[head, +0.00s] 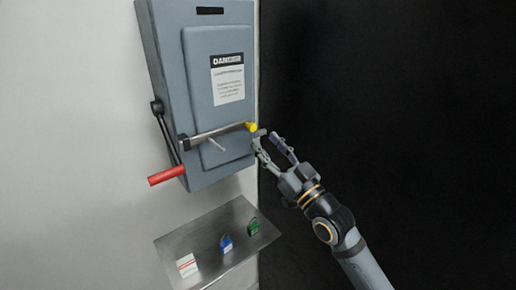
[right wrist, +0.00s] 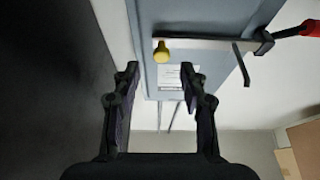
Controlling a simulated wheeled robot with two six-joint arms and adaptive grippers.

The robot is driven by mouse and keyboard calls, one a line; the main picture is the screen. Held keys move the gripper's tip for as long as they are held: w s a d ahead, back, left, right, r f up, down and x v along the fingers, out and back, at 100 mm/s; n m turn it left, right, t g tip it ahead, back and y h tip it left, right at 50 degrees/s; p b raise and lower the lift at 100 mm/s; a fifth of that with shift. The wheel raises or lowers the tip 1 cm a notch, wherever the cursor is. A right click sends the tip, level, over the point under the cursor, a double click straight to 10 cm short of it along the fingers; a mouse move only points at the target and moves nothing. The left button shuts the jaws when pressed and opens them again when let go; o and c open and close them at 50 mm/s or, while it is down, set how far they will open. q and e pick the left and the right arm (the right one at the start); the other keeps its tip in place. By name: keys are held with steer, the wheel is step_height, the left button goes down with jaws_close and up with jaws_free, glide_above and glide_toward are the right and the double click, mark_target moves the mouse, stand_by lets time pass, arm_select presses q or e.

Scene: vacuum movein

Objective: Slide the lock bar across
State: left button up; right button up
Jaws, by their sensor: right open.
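The lock bar (head: 220,130) is a silver rod lying across the front of the grey electrical box (head: 172,75), with a yellow knob (head: 252,127) at its right end. In the right wrist view the bar (right wrist: 205,43) runs across the top and the yellow knob (right wrist: 162,52) shows just beyond the fingertips, between them in the picture. My right gripper (head: 267,135) is open and empty, just right of the knob. It also shows open in the right wrist view (right wrist: 160,72). I cannot tell whether it touches the knob. My left gripper is not in view.
A red handle (head: 167,175) sticks out at the box's lower left, on a dark lever. A short grey pin (head: 216,145) projects below the bar. A metal shelf (head: 205,236) below holds a blue padlock (head: 226,243), a green padlock (head: 253,227) and a tag (head: 187,265).

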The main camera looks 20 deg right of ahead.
mark_target(254, 129)
steer(key=b+x, duration=0.1)
steer(key=x, duration=0.2)
steer(key=shift+w+a+r+b, duration=0.1)
steer(key=shift+w+a+b, duration=0.05)
steer(key=shift+b, duration=0.2)
steer(key=shift+w+a+r, duration=0.25)
steer(key=shift+w+r, duration=0.05)
steer(key=shift+w, duration=0.2)
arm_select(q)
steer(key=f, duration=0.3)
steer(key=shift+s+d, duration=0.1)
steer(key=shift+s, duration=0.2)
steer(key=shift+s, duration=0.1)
arm_select(e)
jaws_close()
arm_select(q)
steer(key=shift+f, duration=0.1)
